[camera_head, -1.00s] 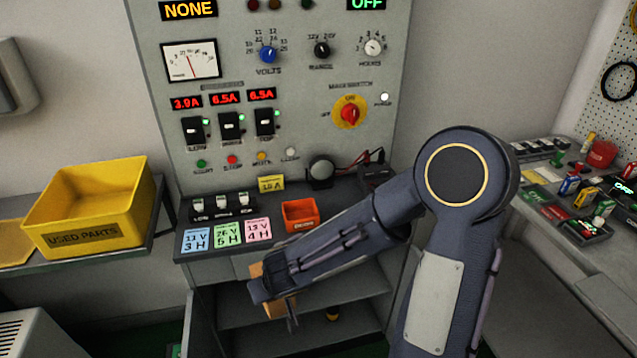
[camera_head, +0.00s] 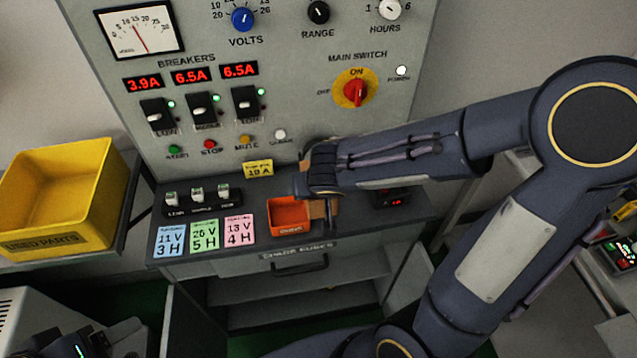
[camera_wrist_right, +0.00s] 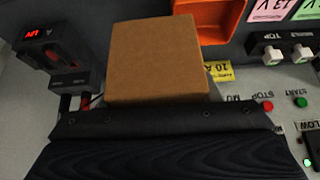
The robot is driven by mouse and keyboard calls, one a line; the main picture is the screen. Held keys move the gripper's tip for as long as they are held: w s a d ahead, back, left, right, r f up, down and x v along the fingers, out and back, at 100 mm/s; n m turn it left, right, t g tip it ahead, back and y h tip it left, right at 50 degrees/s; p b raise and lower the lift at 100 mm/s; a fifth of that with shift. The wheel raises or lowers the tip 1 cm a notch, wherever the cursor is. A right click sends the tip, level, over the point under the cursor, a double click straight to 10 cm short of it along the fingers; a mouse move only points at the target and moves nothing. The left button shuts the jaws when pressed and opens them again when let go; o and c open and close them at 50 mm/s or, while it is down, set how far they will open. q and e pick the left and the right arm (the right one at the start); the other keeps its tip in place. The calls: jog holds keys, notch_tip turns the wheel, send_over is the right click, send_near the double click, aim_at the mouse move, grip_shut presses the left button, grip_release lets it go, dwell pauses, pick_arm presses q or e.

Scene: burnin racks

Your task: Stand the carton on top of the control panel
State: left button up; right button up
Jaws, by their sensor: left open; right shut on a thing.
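The carton is a plain brown box, seen large in the right wrist view (camera_wrist_right: 157,60). In the head view only small brown parts of the carton (camera_head: 318,209) show around my gripper. My right gripper (camera_head: 322,182) is shut on the carton, over the desk by the orange bin; its fingers are mostly hidden. The control panel (camera_head: 300,85) is a grey upright face with a meter, dials, breakers and a main switch; its top edge is out of view. My left gripper (camera_head: 85,343) is open at the bottom left, partly cut off.
An orange bin (camera_head: 289,217), a yellow note (camera_head: 258,170) and coloured cards (camera_head: 204,235) are on the desk. A yellow used-parts bin (camera_head: 60,195) stands on a shelf at left. Open shelves (camera_head: 300,290) lie below the desk.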

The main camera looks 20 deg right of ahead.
jog(key=w+d, duration=0.1)
jog(key=w+f, duration=0.1)
jog(key=w+d+f+p, duration=0.1)
jog(key=shift+w+d, duration=0.35)
jog(key=shift+w, duration=0.05)
jog(key=x, duration=0.3)
jog(key=d+x, duration=0.1)
jog(key=x, duration=0.2)
jog(key=shift+w+d+f, duration=0.15)
jog(key=shift+w+d, duration=0.1)
jog(key=shift+w, duration=0.15)
jog(key=shift+w+d+f+b, duration=0.15)
jog(key=shift+f+b, duration=0.65)
jog(key=shift+f, duration=0.9)
jog(key=shift+f, duration=0.15)
jog(key=o, duration=0.7)
jog(key=shift+b, duration=0.3)
jog(key=shift+c, duration=0.2)
jog(key=shift+o, duration=0.9)
